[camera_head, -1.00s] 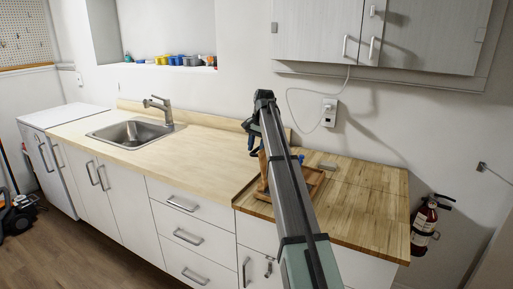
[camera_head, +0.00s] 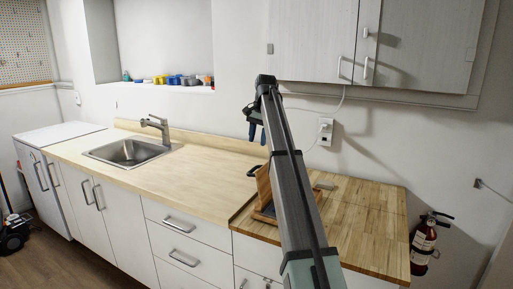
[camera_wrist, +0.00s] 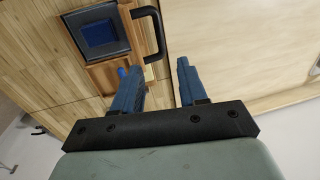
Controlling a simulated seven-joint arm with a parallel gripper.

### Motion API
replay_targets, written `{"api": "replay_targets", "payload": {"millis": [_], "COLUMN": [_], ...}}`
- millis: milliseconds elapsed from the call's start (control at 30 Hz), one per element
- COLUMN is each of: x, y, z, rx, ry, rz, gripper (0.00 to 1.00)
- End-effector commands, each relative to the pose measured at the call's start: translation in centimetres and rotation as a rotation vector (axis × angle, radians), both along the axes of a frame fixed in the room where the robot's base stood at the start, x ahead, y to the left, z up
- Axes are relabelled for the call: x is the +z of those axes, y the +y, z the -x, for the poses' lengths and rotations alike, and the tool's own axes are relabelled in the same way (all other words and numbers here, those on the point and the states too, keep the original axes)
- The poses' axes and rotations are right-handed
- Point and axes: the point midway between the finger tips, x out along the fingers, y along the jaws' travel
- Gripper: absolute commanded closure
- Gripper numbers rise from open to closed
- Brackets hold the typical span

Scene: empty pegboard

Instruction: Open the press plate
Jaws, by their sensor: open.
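The press stands on the butcher-block counter, partly hidden behind my arm in the head view. Its wooden plate (camera_head: 263,186) is tilted steeply up from the wooden base (camera_head: 264,216), with a black handle (camera_head: 254,171) at its top edge. In the wrist view I see the dark plate face with a blue square (camera_wrist: 98,34), the black U-shaped handle (camera_wrist: 158,32) and part of the base (camera_wrist: 103,76). My gripper (camera_head: 257,132) is above the handle, apart from it. In the wrist view its blue fingers (camera_wrist: 159,84) are spread with nothing between them.
A small grey block (camera_head: 323,186) lies on the butcher-block counter (camera_head: 365,215) behind the press. A pale counter (camera_head: 205,165) with a sink (camera_head: 127,151) extends left. A wall cabinet (camera_head: 310,40) hangs at upper right. A cord runs to the wall outlet (camera_head: 325,131).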

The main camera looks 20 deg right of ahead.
Motion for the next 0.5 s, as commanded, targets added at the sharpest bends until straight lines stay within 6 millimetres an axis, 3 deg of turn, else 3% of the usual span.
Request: {"api": "replay_targets", "payload": {"millis": [433,500], "x": [0.98,0.92], "y": [-0.09,-0.01], "z": [0.14,0.11], "rx": [0.0,0.002], "ry": [0.0,0.0], "rz": [0.0,0.0], "gripper": [0.58,0.64]}}
